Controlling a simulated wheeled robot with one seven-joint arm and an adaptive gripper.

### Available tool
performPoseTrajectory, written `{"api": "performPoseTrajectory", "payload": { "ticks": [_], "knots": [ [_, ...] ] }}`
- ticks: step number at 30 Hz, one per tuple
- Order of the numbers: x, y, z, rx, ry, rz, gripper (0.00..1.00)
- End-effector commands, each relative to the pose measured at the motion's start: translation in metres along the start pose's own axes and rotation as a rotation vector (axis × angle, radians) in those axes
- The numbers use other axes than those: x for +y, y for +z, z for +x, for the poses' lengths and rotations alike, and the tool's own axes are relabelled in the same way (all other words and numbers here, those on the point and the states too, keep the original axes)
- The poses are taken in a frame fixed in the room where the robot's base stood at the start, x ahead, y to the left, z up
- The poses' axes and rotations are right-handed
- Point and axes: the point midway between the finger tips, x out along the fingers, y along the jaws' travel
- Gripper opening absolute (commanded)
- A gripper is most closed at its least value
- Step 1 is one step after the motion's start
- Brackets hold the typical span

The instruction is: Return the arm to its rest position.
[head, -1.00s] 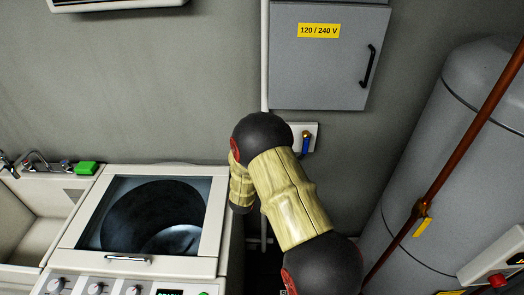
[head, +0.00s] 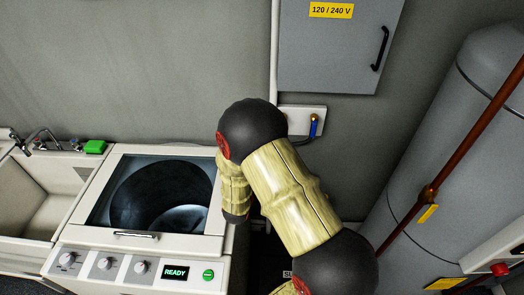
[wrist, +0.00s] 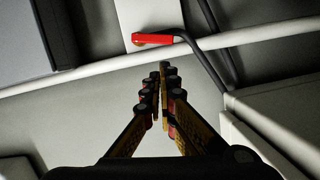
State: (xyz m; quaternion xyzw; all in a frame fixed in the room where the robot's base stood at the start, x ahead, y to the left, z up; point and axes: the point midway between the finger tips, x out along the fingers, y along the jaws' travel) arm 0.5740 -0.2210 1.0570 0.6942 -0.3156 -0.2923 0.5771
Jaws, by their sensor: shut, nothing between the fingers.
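My arm, with black joints and yellowish links, stands in the middle of the head view, bent beside the right edge of the washing machine (head: 215,245). My gripper does not show in the head view. In the wrist view my gripper (wrist: 164,68) reaches away from the camera with its fingertips close together. It is shut and nothing shows between the fingers. Beyond the fingertips are a wall, a pale pipe (wrist: 90,68) and a red-handled valve (wrist: 152,39).
The washer's window lid is closed and its display reads READY. A sink (head: 35,195) with a green block (head: 95,147) on its ledge is at left. A grey electrical cabinet (head: 335,50) hangs on the wall. A grey tank (head: 455,160) and a copper pipe (head: 470,130) stand at right.

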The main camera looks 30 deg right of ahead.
Motion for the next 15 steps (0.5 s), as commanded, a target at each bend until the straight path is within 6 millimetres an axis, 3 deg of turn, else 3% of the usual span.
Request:
{"api": "performPoseTrajectory", "payload": {
  "ticks": [11, 15],
  "knots": [
    [0.001, -0.003, 0.001, 0.006, -0.007, 0.013, 0.0],
    [0.008, -0.023, 0.001, 0.049, -0.07, 0.11, 0.0]
  ]
}}
